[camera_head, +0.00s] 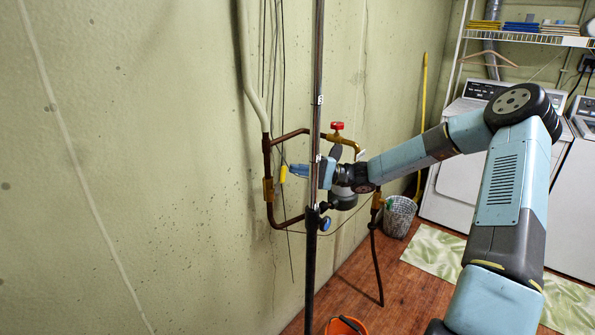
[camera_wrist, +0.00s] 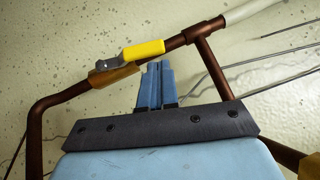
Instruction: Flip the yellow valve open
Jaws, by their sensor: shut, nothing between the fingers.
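The yellow valve handle (camera_head: 283,174) is on the copper pipework on the wall, beside a brass valve body (camera_head: 268,190). In the wrist view the handle (camera_wrist: 144,49) lies roughly along the pipe at a slight angle, fixed by a grey metal lever to the brass body (camera_wrist: 113,75). My gripper (camera_head: 291,170) is shut and empty, its blue fingers pointing at the pipework from the right. In the wrist view the fingertips (camera_wrist: 159,65) are just below the handle's right end. I cannot tell whether they touch it.
A dark vertical pole (camera_head: 313,110) stands in front of my gripper in the head view. A red-handled valve (camera_head: 337,126) is on a brass pipe to the right. Thin cables hang by the pipes. An orange bucket (camera_head: 345,326) and a wastebasket (camera_head: 399,216) stand on the floor.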

